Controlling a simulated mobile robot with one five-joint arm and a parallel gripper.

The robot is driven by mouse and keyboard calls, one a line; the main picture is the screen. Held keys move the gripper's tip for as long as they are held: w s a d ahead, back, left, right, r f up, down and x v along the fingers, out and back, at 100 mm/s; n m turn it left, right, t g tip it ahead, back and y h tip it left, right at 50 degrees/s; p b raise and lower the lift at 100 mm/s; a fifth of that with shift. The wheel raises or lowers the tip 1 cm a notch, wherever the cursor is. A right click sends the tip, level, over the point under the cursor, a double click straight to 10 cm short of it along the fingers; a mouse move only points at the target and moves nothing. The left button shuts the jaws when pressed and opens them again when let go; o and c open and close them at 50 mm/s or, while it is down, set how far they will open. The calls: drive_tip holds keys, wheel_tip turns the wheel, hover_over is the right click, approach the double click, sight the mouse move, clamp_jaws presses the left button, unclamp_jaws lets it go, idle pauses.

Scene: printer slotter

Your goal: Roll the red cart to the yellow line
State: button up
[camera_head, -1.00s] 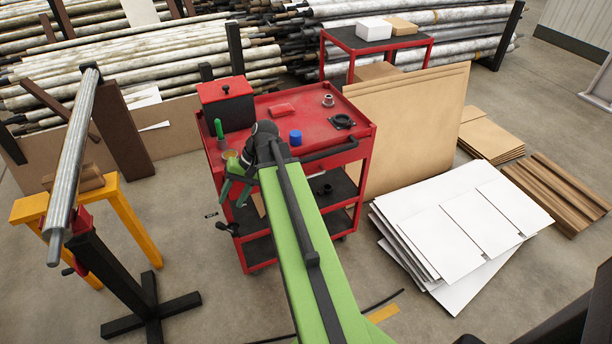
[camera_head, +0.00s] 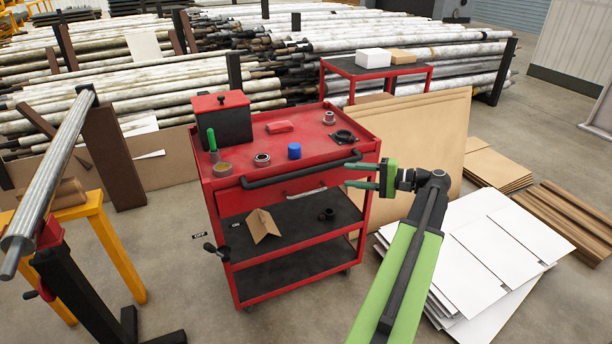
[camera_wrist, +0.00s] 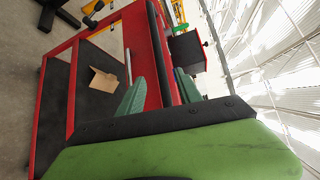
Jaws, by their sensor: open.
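The red cart (camera_head: 314,134) stands upright in the middle of the head view, with a black push handle (camera_head: 290,174) along its near side. A black lever (camera_head: 217,253) sits at its lower left, with small OFF and ON labels near it. My gripper (camera_head: 346,175) is open at the right end of the handle, its green fingers pointing left. In the wrist view, the handle (camera_wrist: 160,50) appears between the two fingers (camera_wrist: 160,94); I cannot tell whether they touch it. The yellow line is not in view now.
The cart carries a black box with a red lid (camera_head: 223,120), a blue cap (camera_head: 294,151) and small parts. A roller on a stand (camera_head: 52,165) and yellow trestle (camera_head: 118,250) are left.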

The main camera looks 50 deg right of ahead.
sight(313, 172)
drive_tip(key=b+x, duration=0.2)
drive_tip(key=x, duration=1.3)
drive_tip(key=shift+w+a, duration=0.1)
drive_tip(key=shift+a, duration=0.05)
clamp_jaws()
idle(0.5)
